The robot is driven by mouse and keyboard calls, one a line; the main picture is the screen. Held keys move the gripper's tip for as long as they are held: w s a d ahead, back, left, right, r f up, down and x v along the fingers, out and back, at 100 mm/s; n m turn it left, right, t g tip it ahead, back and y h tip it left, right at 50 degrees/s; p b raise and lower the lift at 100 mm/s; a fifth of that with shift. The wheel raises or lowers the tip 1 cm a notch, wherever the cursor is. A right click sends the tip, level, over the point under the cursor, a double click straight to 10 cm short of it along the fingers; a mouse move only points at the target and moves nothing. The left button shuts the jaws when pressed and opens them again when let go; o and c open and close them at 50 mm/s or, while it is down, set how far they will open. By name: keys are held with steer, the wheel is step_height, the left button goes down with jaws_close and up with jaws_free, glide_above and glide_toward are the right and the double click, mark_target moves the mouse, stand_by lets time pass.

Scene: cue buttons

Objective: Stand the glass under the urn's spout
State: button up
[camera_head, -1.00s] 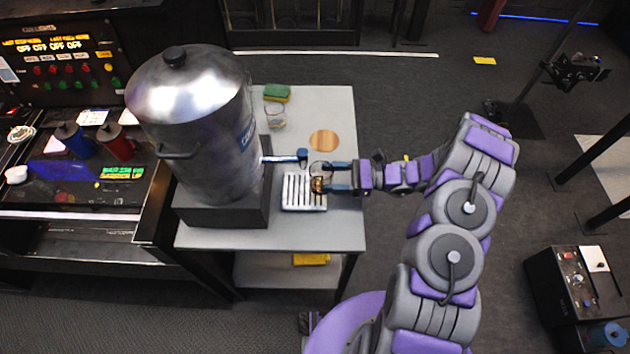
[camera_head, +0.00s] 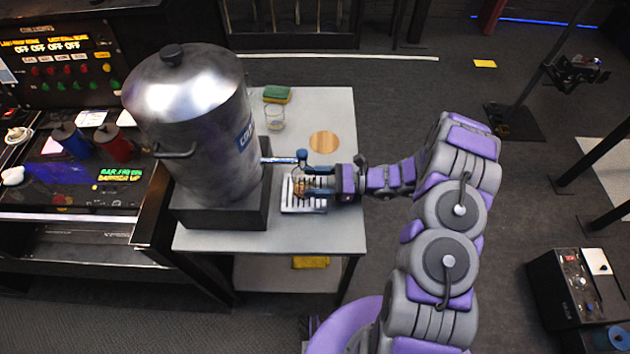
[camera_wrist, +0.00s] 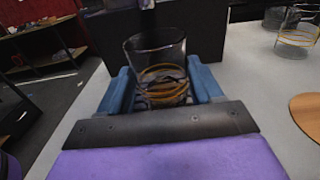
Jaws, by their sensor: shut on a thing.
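The urn (camera_head: 195,125) is a large steel drum on a dark plinth, with its spout (camera_head: 285,159) reaching right over a white slatted drip tray (camera_head: 303,207). My gripper (camera_head: 308,185) is shut on a clear glass with amber bands, which shows in the wrist view (camera_wrist: 157,62) upright between the blue fingers (camera_wrist: 160,76). In the head view the held glass is over the drip tray, close below the spout's end, partly hidden by the spout and fingers. I cannot tell whether its base touches the tray.
A second banded glass (camera_head: 275,118) stands at the back of the grey table (camera_head: 340,235), near a green and yellow sponge (camera_head: 277,94). A round wooden coaster (camera_head: 324,142) lies behind my gripper. The table's front right is clear.

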steer(key=o, duration=1.2)
steer(key=shift+f, duration=0.1)
